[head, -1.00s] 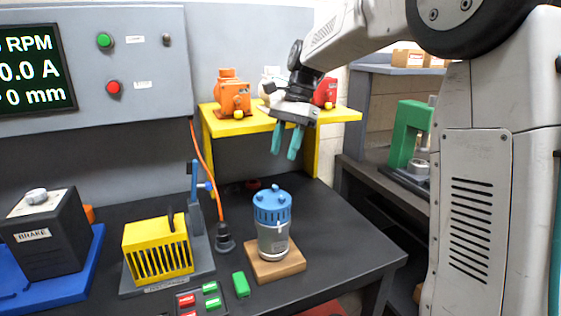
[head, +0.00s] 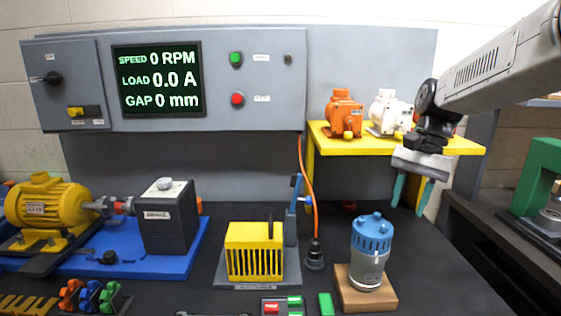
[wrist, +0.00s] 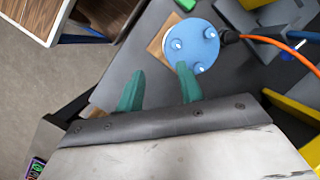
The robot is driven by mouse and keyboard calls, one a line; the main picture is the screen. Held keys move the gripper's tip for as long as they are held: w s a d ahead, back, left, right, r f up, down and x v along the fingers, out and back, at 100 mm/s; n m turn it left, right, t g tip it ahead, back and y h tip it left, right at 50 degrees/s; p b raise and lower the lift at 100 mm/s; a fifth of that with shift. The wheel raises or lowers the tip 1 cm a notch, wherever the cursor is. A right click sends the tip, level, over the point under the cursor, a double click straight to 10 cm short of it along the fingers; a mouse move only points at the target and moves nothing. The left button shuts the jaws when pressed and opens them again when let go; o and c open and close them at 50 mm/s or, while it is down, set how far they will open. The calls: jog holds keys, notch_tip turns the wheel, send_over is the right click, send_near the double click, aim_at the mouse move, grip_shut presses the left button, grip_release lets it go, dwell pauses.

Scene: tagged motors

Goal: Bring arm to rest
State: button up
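My gripper (head: 411,193) hangs from my arm at the right in the head view, in front of the yellow shelf. Its two teal fingers are spread apart with nothing between them. In the wrist view the open fingers (wrist: 160,92) show above the dark bench edge. A grey motor with a blue cap (head: 370,250) stands upright on a wooden block (head: 352,297), below and left of my gripper. In the wrist view its blue cap (wrist: 192,45) lies just beyond the fingertips; I cannot tell the height gap exactly.
A yellow shelf (head: 462,146) holds an orange motor (head: 343,112), a white motor (head: 386,110) and a partly hidden red one. A yellow cage (head: 254,250), an orange cable (head: 310,190) and a yellow motor (head: 45,205) on a blue base are left. A green press (head: 538,175) stands right.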

jog(key=s+f+n+t+h, duration=0.1)
jog(key=s+n, duration=0.3)
jog(key=s, duration=0.8)
jog(key=s+f+n+t+h, duration=0.1)
jog(key=s+f+n+t, duration=0.1)
jog(key=s, duration=1.1)
jog(key=shift+s+a+f+n+h, duration=0.25)
jog(key=shift+a+f+n+h, duration=0.2)
jog(key=shift+n, duration=0.45)
